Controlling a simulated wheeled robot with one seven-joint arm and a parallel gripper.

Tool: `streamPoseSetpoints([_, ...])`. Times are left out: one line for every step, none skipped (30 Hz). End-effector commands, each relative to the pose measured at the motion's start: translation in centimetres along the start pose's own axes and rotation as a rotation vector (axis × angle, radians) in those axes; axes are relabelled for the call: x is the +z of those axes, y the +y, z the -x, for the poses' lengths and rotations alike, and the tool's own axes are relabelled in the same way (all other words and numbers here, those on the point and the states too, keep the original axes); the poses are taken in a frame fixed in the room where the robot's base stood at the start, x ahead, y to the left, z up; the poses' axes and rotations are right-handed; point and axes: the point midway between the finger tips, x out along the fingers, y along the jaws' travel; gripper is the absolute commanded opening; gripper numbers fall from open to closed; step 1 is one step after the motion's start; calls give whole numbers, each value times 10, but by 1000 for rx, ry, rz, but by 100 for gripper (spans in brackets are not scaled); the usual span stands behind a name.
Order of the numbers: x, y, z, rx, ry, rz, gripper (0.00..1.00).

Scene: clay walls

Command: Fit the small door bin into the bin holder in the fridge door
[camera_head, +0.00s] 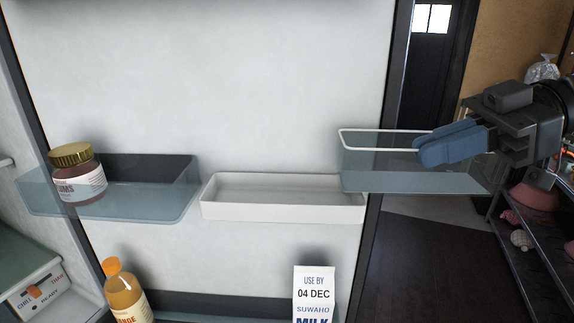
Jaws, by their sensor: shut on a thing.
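The small door bin (385,171) is a clear box with a pale rim, at the right edge of the fridge door (300,80). My gripper (418,150) is shut on its right part, with blue fingers over the rim. The bin is roughly level and overlaps the door's dark edge in the picture. The bin holder (285,207) is a shallow white tray on the door, just left of and lower than the bin. It looks empty. The bin's lower left corner is close to the holder's right end; I cannot tell if they touch.
A clear bin (125,200) with a gold-lidded jar (80,178) sits left of the holder. An orange bottle (126,295) and a milk carton (314,297) stand on the door below. A shelf rack (540,255) is at the right. The door above the holder is clear.

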Motion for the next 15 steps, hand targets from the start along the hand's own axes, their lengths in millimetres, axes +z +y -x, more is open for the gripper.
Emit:
streamPoseSetpoints([-6,0,-12,-3,0,2,0])
streamPoseSetpoints([-9,0,-19,-3,0,2,0])
streamPoseSetpoints([-13,1,-28,-3,0,3,0])
streamPoseSetpoints([-16,1,-35,-3,-1,3,0])
streamPoseSetpoints([-19,1,-41,-2,1,3,0])
streamPoseSetpoints([-22,2,-50,-3,0,2,0])
streamPoseSetpoints([-25,2,-57,-3,0,2,0])
streamPoseSetpoints([-28,2,-64,-3,0,3,0])
streamPoseSetpoints([-32,3,-73,-3,0,3,0])
streamPoseSetpoints([-35,3,-79,-3,-1,3,0])
streamPoseSetpoints([-38,3,-86,-3,0,3,0])
streamPoseSetpoints([-41,3,-95,-3,0,2,0])
streamPoseSetpoints([-44,4,-102,-2,-1,2,0])
streamPoseSetpoints([-47,4,-108,-2,0,2,0])
streamPoseSetpoints([-51,4,-118,-4,0,3,0])
